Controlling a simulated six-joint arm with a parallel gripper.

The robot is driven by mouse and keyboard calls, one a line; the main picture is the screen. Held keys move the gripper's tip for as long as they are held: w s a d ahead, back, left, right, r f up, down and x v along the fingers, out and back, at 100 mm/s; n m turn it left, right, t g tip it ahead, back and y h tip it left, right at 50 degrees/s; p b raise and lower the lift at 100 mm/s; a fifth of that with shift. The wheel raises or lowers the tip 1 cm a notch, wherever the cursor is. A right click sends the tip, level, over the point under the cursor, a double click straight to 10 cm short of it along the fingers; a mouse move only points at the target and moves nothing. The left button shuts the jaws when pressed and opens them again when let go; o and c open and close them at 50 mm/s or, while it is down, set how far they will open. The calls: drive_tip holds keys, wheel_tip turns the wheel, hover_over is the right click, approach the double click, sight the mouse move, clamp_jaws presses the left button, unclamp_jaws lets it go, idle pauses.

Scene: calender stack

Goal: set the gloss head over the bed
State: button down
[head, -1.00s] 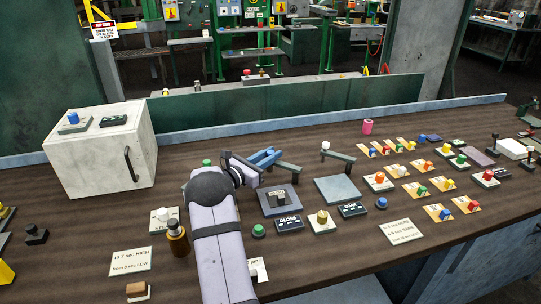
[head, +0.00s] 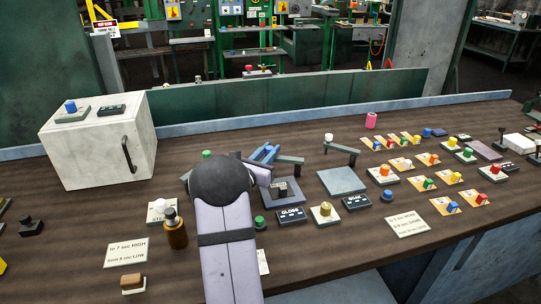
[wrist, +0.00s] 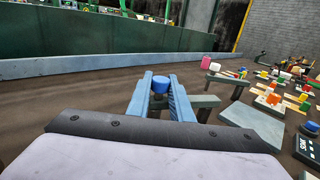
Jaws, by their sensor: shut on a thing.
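My gripper (head: 266,152) is shut on a blue knob (wrist: 160,84), which shows between its two blue fingers in the wrist view. A grey bar (head: 291,160) reaches right from beside the fingers and seems to be the gloss head's arm; the wrist view shows it (wrist: 207,102) right of the fingers. The bed, a dark grey plate (head: 296,197) with a small block on it, lies in front of the bar, behind the GLOSS panel (head: 291,216). The bar's free end appears behind the bed, not over it. My arm hides part of the bed's left side.
A second bar with a white knob (head: 329,137) stands to the right, behind a bare grey plate (head: 341,181). A green button (head: 259,222) sits close to my arm. A large pale box (head: 95,150) stands left. Many coloured switches fill the right side.

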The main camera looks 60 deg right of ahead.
drive_tip(key=shift+s+a+f+n+t+b, duration=0.15)
drive_tip(key=shift+a+n+t+b, duration=0.4)
drive_tip(key=shift+b, duration=0.55)
drive_tip(key=shift+s+a+f+n+t+b, duration=0.15)
drive_tip(key=shift+n+t+b, duration=0.1)
drive_tip(key=shift+t+b, duration=0.65)
drive_tip(key=shift+s+y+b, duration=0.1)
drive_tip(key=shift+y+b, duration=0.2)
drive_tip(key=shift+b, duration=0.85)
drive_tip(key=b, duration=0.2)
drive_tip(key=n+t+b, duration=0.1)
drive_tip(key=b, duration=0.2)
drive_tip(key=shift+s+a+t+b, duration=0.15)
drive_tip(key=shift+a+t+b, duration=0.1)
drive_tip(key=shift+a+b, duration=0.1)
drive_tip(key=b, duration=0.4)
drive_tip(key=shift+s+a+n+t+y, duration=0.2)
drive_tip(key=shift+n+t+y, duration=0.1)
drive_tip(key=shift+n+t, duration=0.1)
drive_tip(key=shift+a+r+t+b, duration=0.15)
drive_tip(key=shift+r+t+b, duration=0.2)
drive_tip(key=shift+b, duration=1.25)
drive_tip(key=c, duration=1.6)
unclamp_jaws()
